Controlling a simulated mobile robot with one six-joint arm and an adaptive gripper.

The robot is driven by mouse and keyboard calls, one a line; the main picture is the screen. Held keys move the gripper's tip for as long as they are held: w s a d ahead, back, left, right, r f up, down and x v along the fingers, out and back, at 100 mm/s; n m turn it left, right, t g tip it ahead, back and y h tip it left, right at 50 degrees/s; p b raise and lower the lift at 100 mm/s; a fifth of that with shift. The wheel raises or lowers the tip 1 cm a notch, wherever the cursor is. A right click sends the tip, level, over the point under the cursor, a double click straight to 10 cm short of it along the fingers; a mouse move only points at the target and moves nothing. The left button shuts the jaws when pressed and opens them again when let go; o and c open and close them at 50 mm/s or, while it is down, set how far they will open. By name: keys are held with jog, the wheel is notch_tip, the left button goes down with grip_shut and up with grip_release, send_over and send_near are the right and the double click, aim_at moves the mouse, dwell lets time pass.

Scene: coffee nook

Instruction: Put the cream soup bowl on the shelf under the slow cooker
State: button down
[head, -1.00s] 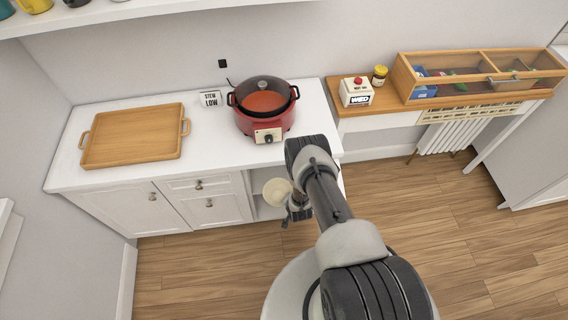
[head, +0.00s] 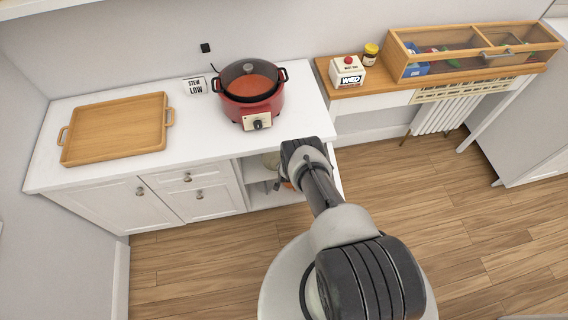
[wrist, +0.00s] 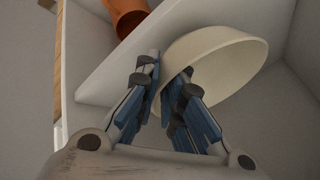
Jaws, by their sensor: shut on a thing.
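The cream soup bowl (wrist: 222,62) is in my gripper (wrist: 168,65), whose fingers are closed on its wall. In the head view the bowl (head: 271,160) shows only in part, inside the open shelf bay; my arm hides the rest and most of the gripper. The shelf (head: 258,188) is in the white counter, below the red slow cooker (head: 248,108). In the wrist view the bowl is close to a white shelf board (wrist: 105,80); I cannot tell whether they touch.
An orange item (wrist: 127,14) is beyond the board in the wrist view, near the bowl. The bay has white side walls. A wooden tray (head: 115,128) and a "STEW LOW" sign (head: 195,86) are on the counter. The wooden floor in front is clear.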

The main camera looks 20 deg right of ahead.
jog(key=w+b, duration=0.1)
jog(key=w, duration=0.1)
jog(key=w+d+b, duration=0.1)
jog(key=w+b, duration=0.1)
jog(key=shift+w+d+f, duration=0.1)
jog(key=shift+w+d, duration=0.1)
jog(key=shift+w, duration=0.1)
jog(key=shift+s+f+b, duration=0.2)
jog(key=shift+f+b, duration=0.1)
jog(key=shift+f, duration=0.25)
jog(key=shift+f, duration=0.1)
jog(key=c, duration=1.7)
grip_release()
jog(key=p+v, duration=0.8)
jog(key=v, duration=0.4)
